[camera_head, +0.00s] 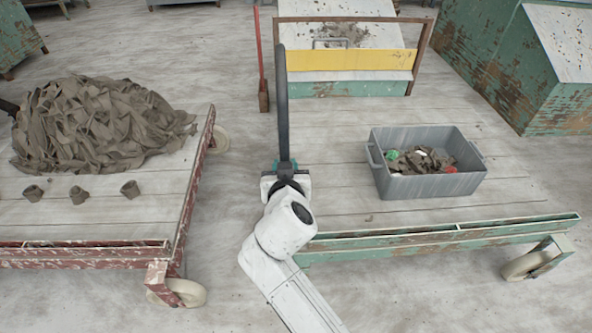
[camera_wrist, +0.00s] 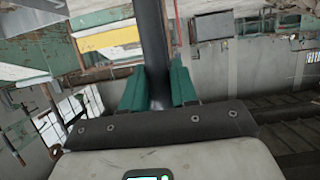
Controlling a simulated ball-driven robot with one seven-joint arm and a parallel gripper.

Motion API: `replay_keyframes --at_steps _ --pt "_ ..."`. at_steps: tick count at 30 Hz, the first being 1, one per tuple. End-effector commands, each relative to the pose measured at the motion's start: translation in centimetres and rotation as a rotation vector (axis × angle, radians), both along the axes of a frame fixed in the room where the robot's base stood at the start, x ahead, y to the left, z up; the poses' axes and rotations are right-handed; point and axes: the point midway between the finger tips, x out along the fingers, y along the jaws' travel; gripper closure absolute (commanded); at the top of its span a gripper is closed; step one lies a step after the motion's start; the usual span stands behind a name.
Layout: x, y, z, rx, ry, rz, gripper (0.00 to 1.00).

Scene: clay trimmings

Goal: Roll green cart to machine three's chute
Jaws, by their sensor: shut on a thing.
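The green cart (camera_head: 430,234) is at the right in the head view, with a pale plank deck, a worn green front rail and a caster at its front right corner. A dark upright bar (camera_head: 283,105) stands at the deck's left side; it looks like the cart's handle, but its foot is hidden behind my arm. My gripper (camera_head: 284,164) is shut on this bar low down. In the wrist view the bar (camera_wrist: 153,35) passes between my teal fingers (camera_wrist: 157,72). I see no number marking machine three or its chute.
A grey bin (camera_head: 425,188) of scraps sits on the deck. A red cart (camera_head: 195,185) with a clay heap (camera_head: 100,125) stands close at left. Beyond the deck are a yellow-banded panel (camera_head: 345,60) and a red pole (camera_head: 260,60); a green machine (camera_head: 500,70) is at right.

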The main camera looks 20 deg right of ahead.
Motion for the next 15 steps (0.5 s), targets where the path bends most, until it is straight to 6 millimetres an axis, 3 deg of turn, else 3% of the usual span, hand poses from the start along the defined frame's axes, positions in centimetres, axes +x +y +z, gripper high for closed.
replay_keyframes --at_steps 6,15 --pt "0.43 1.67 -0.03 0.002 -0.002 0.008 1.00" --pt "0.41 1.57 0.02 0.001 0.000 0.003 1.00"
